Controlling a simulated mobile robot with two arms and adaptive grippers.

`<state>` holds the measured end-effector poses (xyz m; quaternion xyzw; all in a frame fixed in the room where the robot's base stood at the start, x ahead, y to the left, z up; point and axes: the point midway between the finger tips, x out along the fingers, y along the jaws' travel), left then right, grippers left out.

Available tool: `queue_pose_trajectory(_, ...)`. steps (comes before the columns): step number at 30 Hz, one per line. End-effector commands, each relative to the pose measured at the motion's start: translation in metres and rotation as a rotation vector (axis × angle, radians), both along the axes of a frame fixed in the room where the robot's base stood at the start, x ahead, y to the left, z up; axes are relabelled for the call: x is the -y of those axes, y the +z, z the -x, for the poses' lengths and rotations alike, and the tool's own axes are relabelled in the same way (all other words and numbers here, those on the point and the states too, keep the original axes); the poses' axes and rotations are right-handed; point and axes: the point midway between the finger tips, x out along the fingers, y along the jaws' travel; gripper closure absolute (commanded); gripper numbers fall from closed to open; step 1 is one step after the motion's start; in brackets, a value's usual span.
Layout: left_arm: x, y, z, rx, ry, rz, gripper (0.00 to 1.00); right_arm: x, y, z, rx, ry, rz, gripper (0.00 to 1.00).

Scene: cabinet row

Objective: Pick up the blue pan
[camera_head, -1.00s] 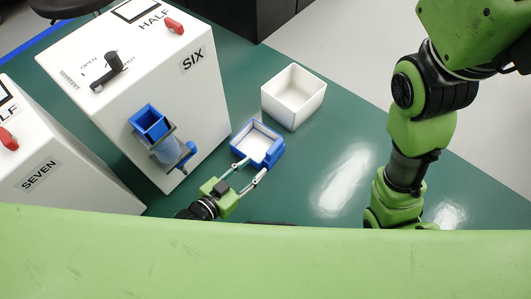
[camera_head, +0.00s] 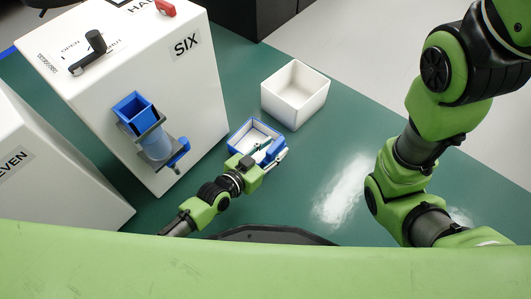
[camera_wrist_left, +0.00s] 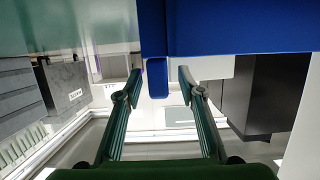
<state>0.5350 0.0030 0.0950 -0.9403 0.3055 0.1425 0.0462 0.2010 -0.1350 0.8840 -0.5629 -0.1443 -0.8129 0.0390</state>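The blue pan (camera_head: 240,130), with a whitish inside, sits on the green table in front of the machine marked SIX. My left gripper (camera_head: 270,151) is over the pan's near right side and hides part of it. In the left wrist view the pan (camera_wrist_left: 245,28) fills the top right, and a small blue tab (camera_wrist_left: 157,78) hangs between the two fingers of my left gripper (camera_wrist_left: 158,84). The fingers are apart, with gaps on both sides of the tab. My right arm shows on the right of the head view, but its gripper is out of sight.
A white open box (camera_head: 296,95) stands just behind the pan. The white machine SIX (camera_head: 195,100), with a blue hopper (camera_head: 133,112) on its front, stands to the left. The green table (camera_head: 340,130) is clear right of the pan.

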Motion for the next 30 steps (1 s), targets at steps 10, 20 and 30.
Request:
queue_pose_trajectory(10,0.0066,-0.0027,-0.0094,-0.001,0.0,0.001,0.64,-0.0001,-0.0081,0.0002,0.001,0.0,0.0,0.6)
queue_pose_trajectory(20,0.0067,-0.002,-0.0095,0.002,0.001,0.001,1.0,-0.0001,-0.0081,0.0001,0.0,0.0,0.0,0.6)
queue_pose_trajectory(30,0.0065,0.0012,-0.0094,0.002,0.001,0.0,1.0,-0.0001,-0.0045,-0.0002,0.0,0.0,0.0,0.6)
